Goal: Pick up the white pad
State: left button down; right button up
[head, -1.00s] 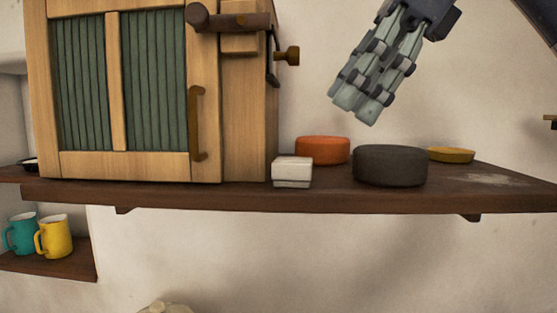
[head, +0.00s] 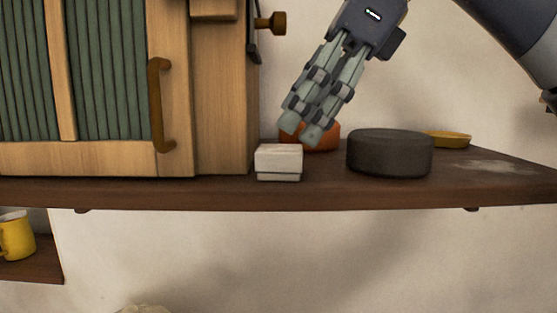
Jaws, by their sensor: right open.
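The white pad (head: 279,162) is a small white block near the shelf's front edge, just right of the wooden cabinet. A thin dark line runs across its lower part. My right gripper (head: 300,134) comes down from the upper right, tilted, with its fingertips just above and slightly right of the pad in the picture. It is open and empty, its fingers close together from this angle. The fingers cover part of the orange round thing behind. I cannot tell the exact depth gap to the pad. My left gripper is not in view.
The wooden cabinet (head: 222,95) with green slats stands close on the left. An orange round block (head: 326,137), a dark grey round block (head: 390,153) and a yellow dish (head: 449,139) sit on the shelf (head: 330,192). A yellow mug (head: 17,237) stands lower left. The shelf's right end is clear.

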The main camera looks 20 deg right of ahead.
aim_at(282, 148)
jog(key=shift+s+a+f, duration=0.15)
jog(key=shift+a+f, duration=0.05)
jog(key=shift+f, duration=0.1)
jog(key=shift+s+a+f+p, duration=0.15)
jog(key=shift+a+f+p, duration=0.1)
jog(key=shift+p, duration=0.1)
jog(key=x, duration=0.3)
jog(key=shift+f+p, duration=0.15)
jog(key=shift+p, duration=0.2)
jog(key=shift+c, duration=0.3)
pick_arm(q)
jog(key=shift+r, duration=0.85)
pick_arm(e)
jog(key=c, duration=1.2)
